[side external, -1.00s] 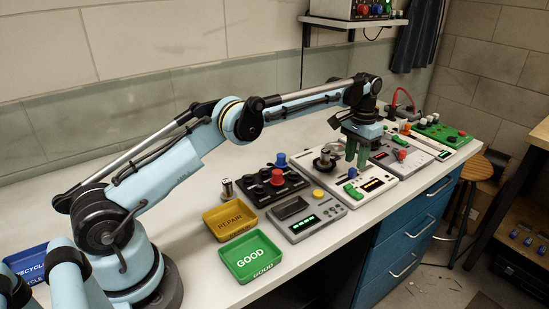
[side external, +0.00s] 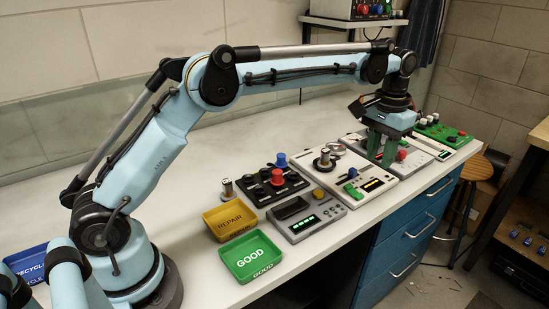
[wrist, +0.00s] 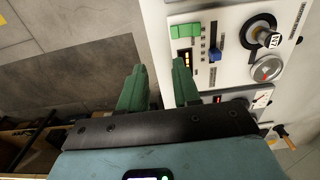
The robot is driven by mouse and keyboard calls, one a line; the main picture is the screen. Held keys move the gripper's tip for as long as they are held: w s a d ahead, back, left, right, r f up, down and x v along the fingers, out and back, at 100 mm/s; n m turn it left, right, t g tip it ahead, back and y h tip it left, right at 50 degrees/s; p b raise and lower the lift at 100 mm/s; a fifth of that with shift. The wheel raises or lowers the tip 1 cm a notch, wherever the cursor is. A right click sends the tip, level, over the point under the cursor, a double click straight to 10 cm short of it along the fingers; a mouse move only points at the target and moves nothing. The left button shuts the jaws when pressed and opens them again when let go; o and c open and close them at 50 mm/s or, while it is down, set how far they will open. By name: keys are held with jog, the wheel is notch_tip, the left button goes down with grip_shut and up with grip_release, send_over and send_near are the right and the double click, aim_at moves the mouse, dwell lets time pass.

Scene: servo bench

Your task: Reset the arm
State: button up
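My gripper (side external: 382,155) is above the right part of the bench, in front of a grey-white panel that it partly hides in the side external view. In the wrist view its two green fingers (wrist: 158,75) are apart with nothing between them. One finger is over the floor side and the other is near the edge of a white panel (wrist: 230,50). That white panel (side external: 350,186) carries a metal cylinder, a green block and an orange display. The fingers appear raised clear of it.
A green GOOD tray (side external: 232,268), a yellow REPAIR tray (side external: 215,233) and a blue RECYCLE tray (side external: 35,253) stand on the bench (side external: 120,185). A grey device (side external: 328,228), a black knob panel (side external: 290,185) and a green board (side external: 440,127) line the bench. The bench's back is clear.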

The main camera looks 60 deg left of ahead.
dwell(0.3)
jog(key=s+a+r+t, duration=0.2)
jog(key=s+r, duration=0.1)
jog(key=s, duration=0.3)
jog(key=s+a+r+t, duration=0.2)
jog(key=s+a+r, duration=0.1)
jog(key=s, duration=0.3)
jog(key=s+a+f+t, duration=0.2)
jog(key=s+f, duration=0.4)
jog(key=s, duration=0.6)
jog(key=shift+f+t, duration=0.3)
jog(key=shift+t, duration=0.3)
